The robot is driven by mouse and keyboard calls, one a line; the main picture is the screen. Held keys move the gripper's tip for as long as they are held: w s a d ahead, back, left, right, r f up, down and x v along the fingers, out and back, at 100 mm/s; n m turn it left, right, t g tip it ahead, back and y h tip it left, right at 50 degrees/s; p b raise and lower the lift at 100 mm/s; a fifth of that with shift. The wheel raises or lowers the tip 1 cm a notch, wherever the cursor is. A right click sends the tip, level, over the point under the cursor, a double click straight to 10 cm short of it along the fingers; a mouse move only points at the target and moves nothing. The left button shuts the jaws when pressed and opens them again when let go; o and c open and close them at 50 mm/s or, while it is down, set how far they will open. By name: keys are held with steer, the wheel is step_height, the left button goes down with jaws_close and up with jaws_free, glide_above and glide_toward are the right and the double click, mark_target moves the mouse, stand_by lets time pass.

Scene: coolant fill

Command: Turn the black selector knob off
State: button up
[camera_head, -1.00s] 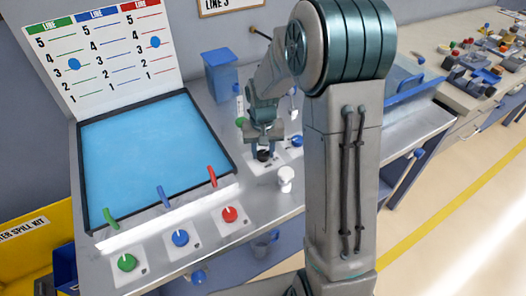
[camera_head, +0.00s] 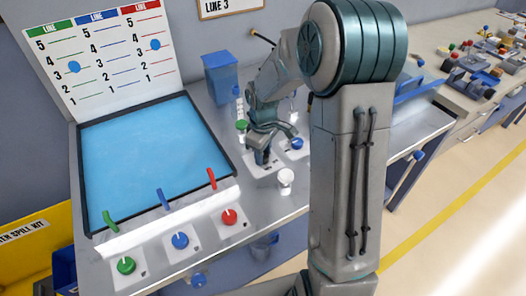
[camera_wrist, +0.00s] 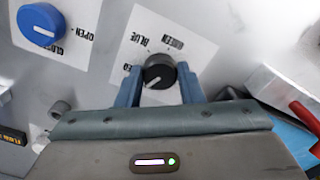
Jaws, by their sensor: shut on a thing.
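The black selector knob (camera_wrist: 159,72) sits on a white label plate (camera_wrist: 185,45) in the wrist view. The label reads upside down, with GREEN, BLUE and a partly hidden word ending in ED. A white pointer line on the knob slants toward the lower left of that view. My gripper (camera_wrist: 160,88) is shut on the knob, one blue-grey finger on each side. In the head view my gripper (camera_head: 263,158) reaches down over the plate and hides most of the knob.
A blue knob (camera_wrist: 41,25) with an OPEN label stands beside the selector plate.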

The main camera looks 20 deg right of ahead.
steer(key=n+p, duration=0.1)
steer(key=n, duration=0.4)
stand_by(0.6)
steer(key=o, duration=1)
steer(key=shift+r, duration=0.1)
step_height(320, 180, up, 14)
steer(key=s+r+m+t, duration=0.1)
steer(key=s+m+t, duration=0.2)
steer(key=s+m, duration=1.1)
steer(key=s, duration=0.7)
steer(key=shift+r, duration=0.15)
